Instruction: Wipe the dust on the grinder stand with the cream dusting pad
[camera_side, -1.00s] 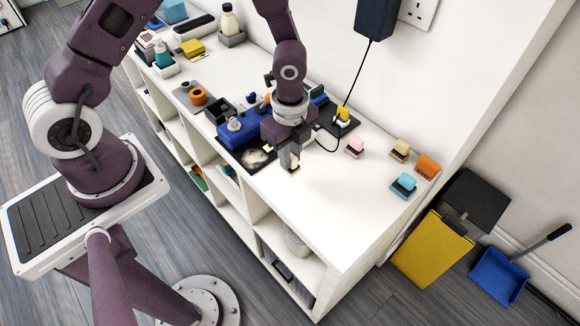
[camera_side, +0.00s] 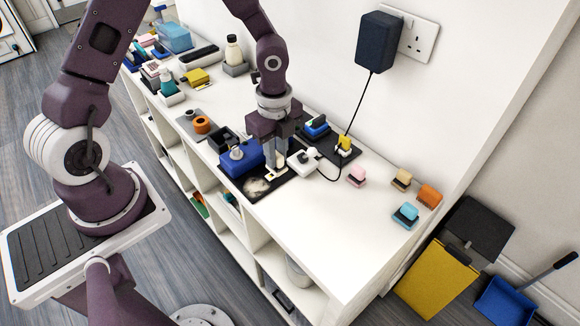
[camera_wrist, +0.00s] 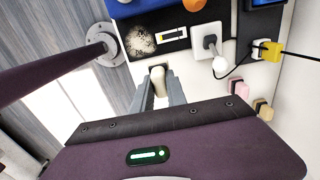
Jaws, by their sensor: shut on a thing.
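My gripper (camera_side: 277,170) points down at the right end of a dark plate, which looks like part of the grinder stand (camera_side: 276,187). In the wrist view my gripper (camera_wrist: 159,88) is shut on the small cream dusting pad (camera_wrist: 157,76). A pale, speckled dust patch (camera_side: 257,187) lies on the dark plate, left of my gripper; it also shows in the wrist view (camera_wrist: 140,40). The pad is apart from the dust. I cannot tell whether it touches the surface. A blue block (camera_side: 238,160) with a grey knob stands behind the dust.
Pink (camera_side: 357,175), cyan (camera_side: 405,214) and orange (camera_side: 428,196) pads lie farther right. The white shelf top's front right is clear.

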